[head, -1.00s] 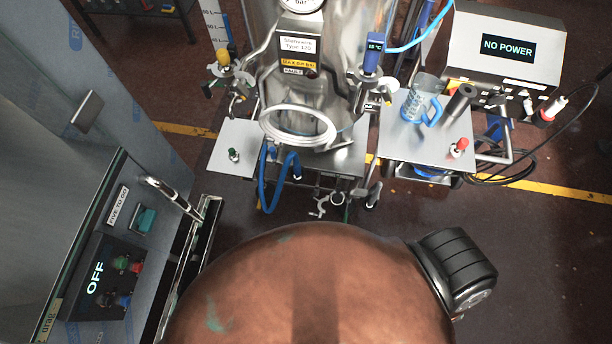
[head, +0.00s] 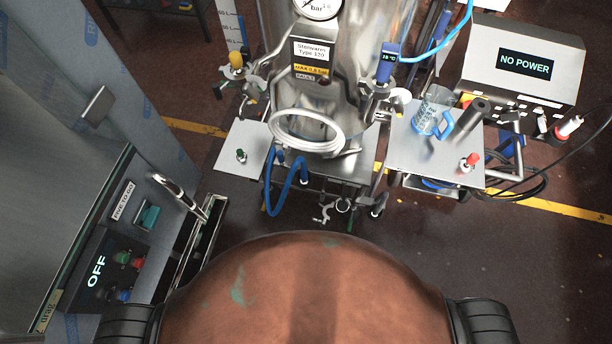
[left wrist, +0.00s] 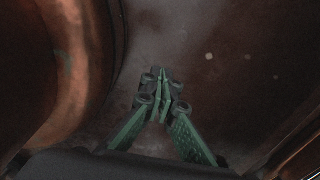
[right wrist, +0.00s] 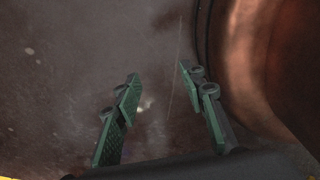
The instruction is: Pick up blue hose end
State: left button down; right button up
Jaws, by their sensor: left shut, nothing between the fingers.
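The blue hose (head: 274,192) hangs in a loop below the front of the steel vessel's stand in the head view. One end (head: 304,180) hangs at the right of the loop with a pale tip; the other side rises to the stand. My left gripper (left wrist: 163,92) shows in the left wrist view with its green fingers together and nothing between them, above dark floor. My right gripper (right wrist: 156,78) shows in the right wrist view with its fingers apart and empty, also above floor. Neither gripper is in the head view, and neither is near the hose.
A side table (head: 408,152) at right holds a blue-handled jug (head: 431,115). A NO POWER unit (head: 528,65) stands behind it. Dark floor lies between.

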aim_at(303, 178)
jog(key=k, duration=1.25)
jog(key=u, duration=0.75)
jog(key=i, duration=1.45)
jog(key=z, duration=0.2)
